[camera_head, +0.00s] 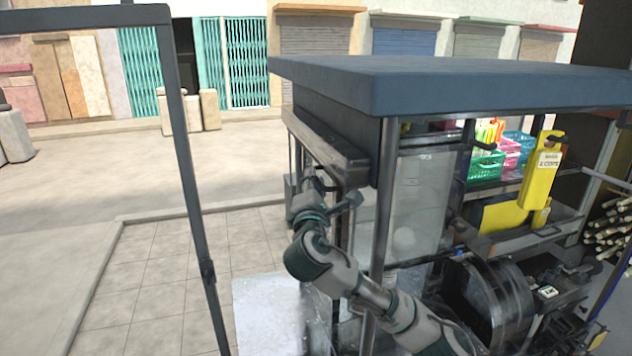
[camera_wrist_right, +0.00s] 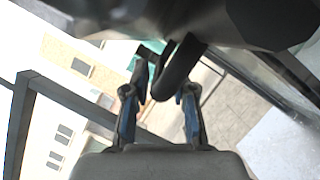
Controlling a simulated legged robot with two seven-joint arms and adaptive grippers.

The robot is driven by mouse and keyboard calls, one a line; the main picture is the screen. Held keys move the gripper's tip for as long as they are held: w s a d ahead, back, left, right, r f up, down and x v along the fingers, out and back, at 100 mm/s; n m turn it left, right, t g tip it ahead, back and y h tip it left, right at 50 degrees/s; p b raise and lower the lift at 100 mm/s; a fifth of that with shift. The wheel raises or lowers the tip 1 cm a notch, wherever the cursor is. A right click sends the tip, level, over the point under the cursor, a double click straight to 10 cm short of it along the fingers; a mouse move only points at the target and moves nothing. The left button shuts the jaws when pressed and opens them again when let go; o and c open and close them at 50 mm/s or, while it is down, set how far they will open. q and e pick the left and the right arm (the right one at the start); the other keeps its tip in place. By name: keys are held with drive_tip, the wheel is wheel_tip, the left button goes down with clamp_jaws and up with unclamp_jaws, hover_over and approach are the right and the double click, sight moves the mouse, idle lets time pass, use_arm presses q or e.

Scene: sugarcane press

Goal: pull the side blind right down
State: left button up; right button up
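The side blind (camera_head: 322,147) looks like a dark bar rolled up under the left edge of the stall roof. My right gripper (camera_head: 308,190) is just below it, outside the stall's left side, and is small and partly hidden by my own wrist. In the right wrist view, the two fingers of my right gripper (camera_wrist_right: 163,92) stand apart. A dark curved hook or handle (camera_wrist_right: 178,72) hangs with its lower end between the fingertips. I cannot tell whether the fingers touch it. My left gripper is out of view.
The stall roof (camera_head: 450,88) overhangs above my right arm. A corner post (camera_head: 379,220) stands close to the arm. A dark frame post (camera_head: 190,180) stands at the left. The press drum (camera_head: 500,300) is at the lower right. The paving (camera_head: 150,260) to the left is clear.

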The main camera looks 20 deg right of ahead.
drive_tip(key=shift+a, duration=0.25)
clamp_jaws()
use_arm(q)
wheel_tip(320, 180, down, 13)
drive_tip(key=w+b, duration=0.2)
drive_tip(key=b, duration=1.2)
use_arm(e)
wheel_tip(320, 180, down, 28)
drive_tip(key=shift+d+r, duration=0.25)
drive_tip(key=shift+d, duration=0.15)
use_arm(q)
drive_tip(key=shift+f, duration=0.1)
